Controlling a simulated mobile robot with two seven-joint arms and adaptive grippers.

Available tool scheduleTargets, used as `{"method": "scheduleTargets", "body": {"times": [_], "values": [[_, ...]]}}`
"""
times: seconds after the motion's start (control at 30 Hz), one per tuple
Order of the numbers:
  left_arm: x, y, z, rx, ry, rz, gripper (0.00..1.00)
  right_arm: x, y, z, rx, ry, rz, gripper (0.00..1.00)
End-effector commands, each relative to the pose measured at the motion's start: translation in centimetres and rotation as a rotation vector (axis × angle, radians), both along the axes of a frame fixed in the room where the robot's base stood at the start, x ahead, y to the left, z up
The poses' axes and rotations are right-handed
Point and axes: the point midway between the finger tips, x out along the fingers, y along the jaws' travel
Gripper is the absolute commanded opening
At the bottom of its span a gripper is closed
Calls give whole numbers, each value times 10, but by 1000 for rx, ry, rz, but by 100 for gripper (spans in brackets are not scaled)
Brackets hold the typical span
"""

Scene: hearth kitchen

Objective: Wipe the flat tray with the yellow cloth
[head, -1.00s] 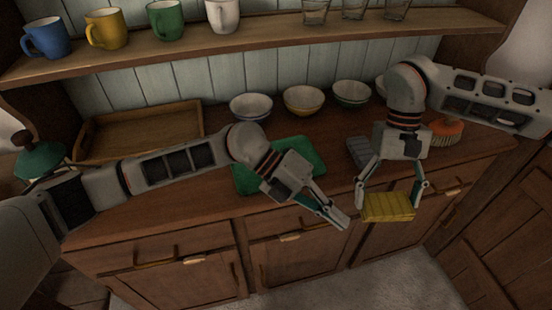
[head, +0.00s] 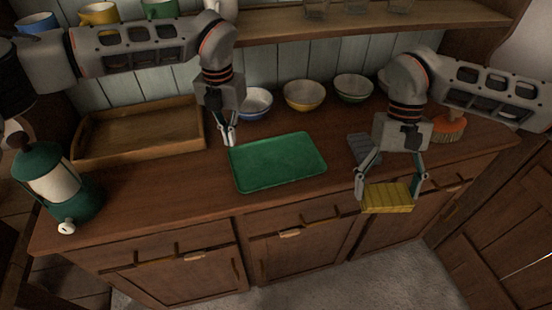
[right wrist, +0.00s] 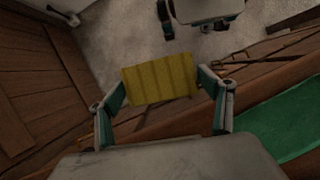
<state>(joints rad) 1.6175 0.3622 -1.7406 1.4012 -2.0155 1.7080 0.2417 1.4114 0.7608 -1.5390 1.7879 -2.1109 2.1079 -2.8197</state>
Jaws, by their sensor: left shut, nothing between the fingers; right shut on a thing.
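The flat tray (head: 280,162) is green and lies on the wooden counter in the middle of the head view. Part of it shows at the right of the right wrist view (right wrist: 285,125). The yellow cloth (head: 388,198) is a ribbed, folded piece held between the fingers of my right gripper (head: 390,188), in front of the counter's edge and right of the tray. The cloth also shows in the right wrist view (right wrist: 160,79). My left gripper (head: 230,140) is shut and empty, at the tray's far left corner; I cannot tell whether it touches the tray.
A wooden tray (head: 140,133) stands at the back left, with a green lantern (head: 58,182) in front of it. Several bowls (head: 304,94) line the back. A grey block (head: 364,150) and an orange brush (head: 448,128) lie at the right. Counter left of the tray is clear.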

Motion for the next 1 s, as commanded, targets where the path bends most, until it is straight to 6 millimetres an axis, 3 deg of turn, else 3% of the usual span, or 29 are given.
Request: {"method": "scheduleTargets", "body": {"times": [0.17,0.6,1.0], "values": [[2,4,-5,10,-4,6,0,0,0,-5,0,1,0,62],[2,3,-47,7,-3,5,0,-1,0,-38,0,14,0,62],[2,3,-48,7,-5,5,0,-1,0,-39,0,14,0,62]]}}
